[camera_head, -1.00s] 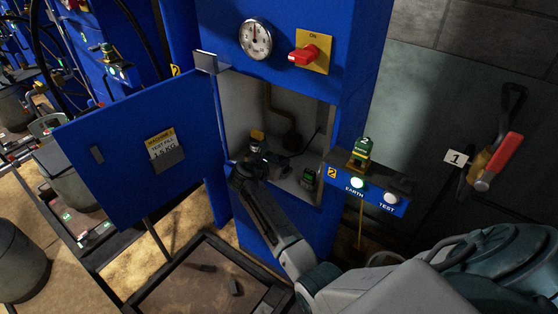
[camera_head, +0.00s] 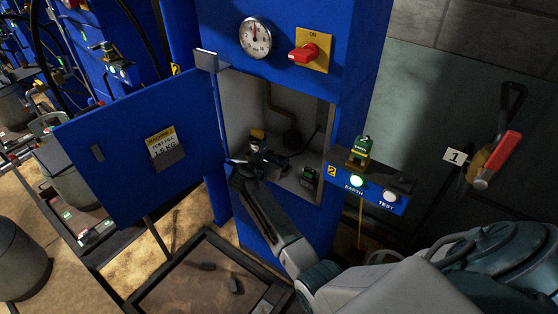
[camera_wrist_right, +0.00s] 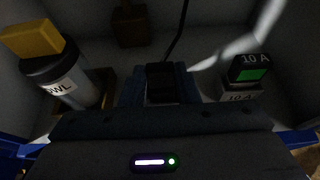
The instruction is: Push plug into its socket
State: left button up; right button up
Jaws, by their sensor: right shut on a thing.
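My right gripper (camera_head: 265,158) reaches into the open blue cabinet. In the right wrist view, its jaws (camera_wrist_right: 162,85) are shut on a black block-shaped thing (camera_wrist_right: 163,80), which looks like the plug. A black cord (camera_wrist_right: 178,30) runs up just behind it. The socket cannot be made out for certain; a brown box (camera_wrist_right: 129,25) is on the cabinet's back wall, apart from the held thing. The gripper body hides the front of the cabinet floor. My left gripper is not in view.
Inside stand a yellow-topped cylinder (camera_wrist_right: 70,80) at left and a green-marked 10 A block (camera_wrist_right: 247,75) at right. The blue door (camera_head: 140,150) stands open. A ledge with EARTH and TEST lamps (camera_head: 372,190) juts out at right. A red switch (camera_head: 304,54) is above.

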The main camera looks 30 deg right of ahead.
jog(key=o, duration=1)
jog(key=shift+f, duration=0.25)
jog(key=shift+o, duration=0.2)
jog(key=v, duration=1)
jog(key=shift+a+r, duration=0.25)
jog(key=shift+a, duration=0.05)
